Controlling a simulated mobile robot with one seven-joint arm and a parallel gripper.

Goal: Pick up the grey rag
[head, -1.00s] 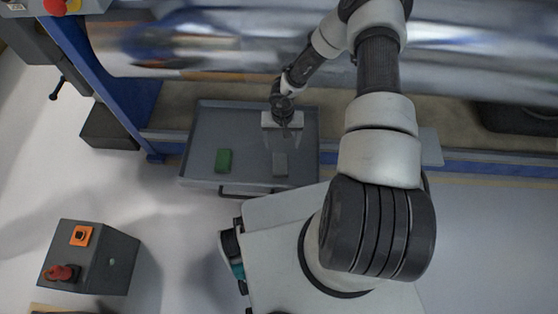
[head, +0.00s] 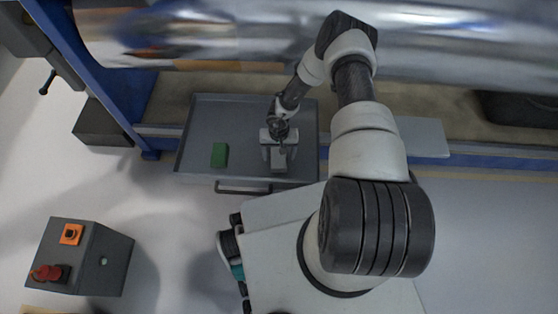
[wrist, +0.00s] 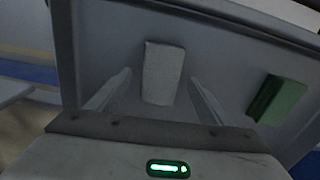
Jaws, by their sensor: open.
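The grey rag (head: 279,161) is a small folded block lying on the grey tray (head: 198,118). In the wrist view the grey rag (wrist: 162,73) lies ahead of my gripper, between the lines of its two fingers. My gripper (head: 279,150) is over the tray at the rag and partly covers it in the head view. In the wrist view my gripper (wrist: 158,88) has its fingers spread wide, with a gap on both sides of the rag. I cannot tell how far above the tray the fingertips are.
A large shiny roller (head: 240,45) runs behind the tray. A grey box with red and orange controls (head: 80,256) stands at lower left.

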